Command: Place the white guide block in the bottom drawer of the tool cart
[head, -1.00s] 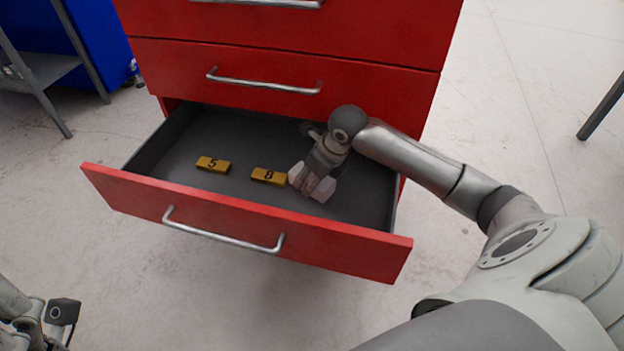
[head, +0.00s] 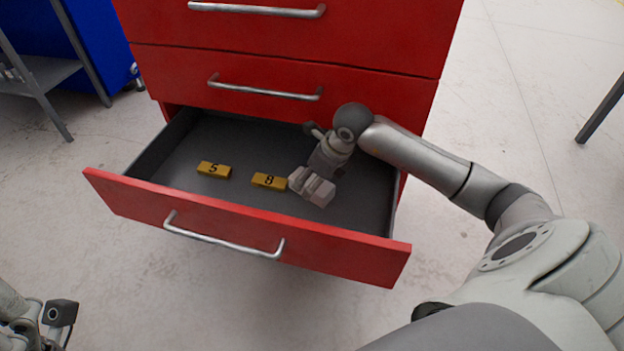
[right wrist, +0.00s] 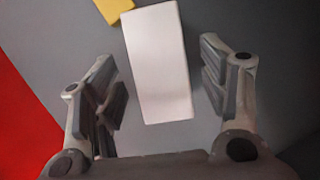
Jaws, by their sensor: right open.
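The white guide block (right wrist: 158,62) lies on the grey drawer floor in the right wrist view, between and beyond my right gripper's fingers (right wrist: 168,88). There are visible gaps on both sides of it. In the head view my right gripper (head: 312,186) is open, low inside the pulled-out bottom drawer (head: 240,222), right of the yellow markers. There I cannot clearly tell the block from the pale fingers. Only part of my left gripper (head: 50,320) shows at the lower left corner, outside the drawer; its fingers are not clear.
Two yellow markers, "5" (head: 214,169) and "8" (head: 269,181), lie in the drawer. The red tool cart (head: 290,50) has closed drawers above. The drawer's left part and back are free. A grey shelf stand (head: 40,72) stands at the far left.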

